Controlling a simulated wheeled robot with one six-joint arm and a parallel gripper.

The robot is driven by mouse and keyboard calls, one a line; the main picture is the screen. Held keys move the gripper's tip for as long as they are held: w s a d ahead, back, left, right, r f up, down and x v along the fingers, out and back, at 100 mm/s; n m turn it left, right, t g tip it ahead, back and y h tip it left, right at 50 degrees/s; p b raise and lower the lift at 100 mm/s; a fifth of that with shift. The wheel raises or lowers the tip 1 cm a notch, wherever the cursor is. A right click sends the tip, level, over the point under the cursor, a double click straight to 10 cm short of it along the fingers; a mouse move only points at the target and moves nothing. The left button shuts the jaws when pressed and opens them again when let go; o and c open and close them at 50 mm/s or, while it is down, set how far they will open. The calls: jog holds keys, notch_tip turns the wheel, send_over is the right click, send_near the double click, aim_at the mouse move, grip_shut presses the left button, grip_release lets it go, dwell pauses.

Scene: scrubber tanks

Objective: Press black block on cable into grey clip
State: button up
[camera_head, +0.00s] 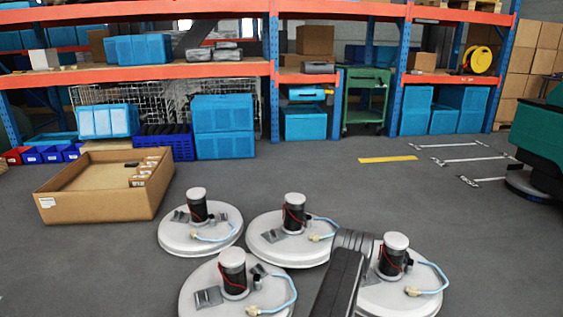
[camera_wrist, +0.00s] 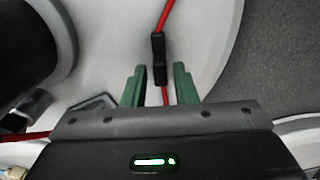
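In the wrist view, a small black block (camera_wrist: 158,60) sits on a red cable (camera_wrist: 166,17) that crosses a white round lid (camera_wrist: 110,40). My gripper (camera_wrist: 158,84) is open, its two green fingers apart. The block's lower end lies roughly between the fingertips, with a visible gap on each side and no clear contact. A grey angular part (camera_wrist: 94,102) lies left of the fingers, partly hidden by my gripper; I cannot tell whether it is the grey clip. In the head view my arm reaches over the front right lid (camera_head: 400,300), and my fingertips are not visible there.
Other white lids, such as the front left one (camera_head: 195,285), carry black cylinders, grey brackets and light blue hoses. A large black cylinder (camera_wrist: 25,45) stands left of my fingers. A cardboard box (camera_head: 95,205) is at left. Grey floor (camera_head: 480,250) is clear at right.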

grip_shut()
jog(key=shift+r+p, duration=2)
jog(key=shift+r, duration=0.5)
